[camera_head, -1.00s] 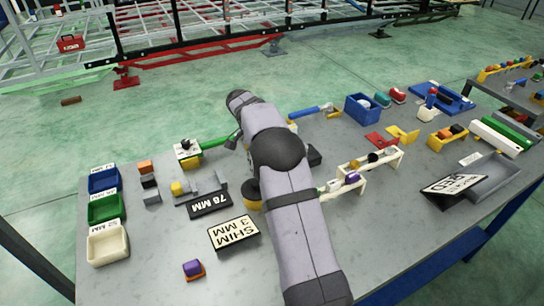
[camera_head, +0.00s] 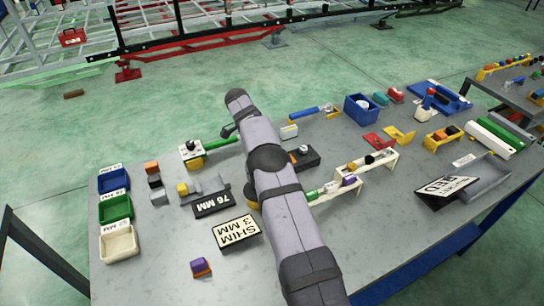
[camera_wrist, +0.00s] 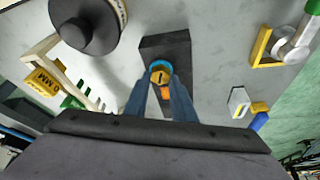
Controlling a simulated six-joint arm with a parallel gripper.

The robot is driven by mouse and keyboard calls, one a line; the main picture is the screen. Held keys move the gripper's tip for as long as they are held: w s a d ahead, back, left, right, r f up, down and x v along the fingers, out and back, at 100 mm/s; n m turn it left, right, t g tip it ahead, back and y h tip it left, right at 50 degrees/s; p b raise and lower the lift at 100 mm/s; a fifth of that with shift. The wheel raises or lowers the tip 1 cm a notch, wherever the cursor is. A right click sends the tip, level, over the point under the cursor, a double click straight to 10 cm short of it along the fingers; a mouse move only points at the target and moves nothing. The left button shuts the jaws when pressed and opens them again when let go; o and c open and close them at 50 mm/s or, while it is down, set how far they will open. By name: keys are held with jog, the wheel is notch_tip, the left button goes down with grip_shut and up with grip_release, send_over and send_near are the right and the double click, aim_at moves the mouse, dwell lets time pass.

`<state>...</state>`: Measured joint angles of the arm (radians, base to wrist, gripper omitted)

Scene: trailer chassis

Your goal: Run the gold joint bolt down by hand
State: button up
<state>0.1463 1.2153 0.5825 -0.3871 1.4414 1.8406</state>
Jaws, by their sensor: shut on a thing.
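In the wrist view the gold joint bolt (camera_wrist: 160,75) shows as a small gold disc between the two blue-grey fingertips of my gripper (camera_wrist: 160,82). My gripper is shut on it. The bolt is above or at a dark block (camera_wrist: 166,50) with an orange patch beside the fingers. I cannot tell how deep the bolt sits, or whether it touches the block. In the head view the dark block (camera_head: 309,158) lies just right of my arm, and my arm hides the fingers and the bolt.
A green-handled tool (camera_head: 208,146) lies left of my arm. A white rack (camera_head: 376,161) with coloured pieces stands to the right. The 3 mm shim sign (camera_head: 237,232) is at the front left, near the 76 mm sign (camera_head: 212,205). A blue bin (camera_head: 360,109) stands behind.

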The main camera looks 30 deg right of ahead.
jog(key=shift+w+d+r, duration=0.1)
jog(key=shift+w+r, duration=0.1)
jog(key=shift+r, duration=0.2)
jog(key=o, duration=1)
jog(key=shift+c, duration=0.2)
jog(key=shift+o, duration=0.5)
jog(key=shift+s, duration=0.2)
jog(key=shift+f, duration=0.15)
jog(key=v, duration=0.5)
jog(key=p+v, duration=0.2)
jog(key=p, duration=0.1)
jog(key=shift+r, duration=0.2)
jog(key=shift+f, duration=0.1)
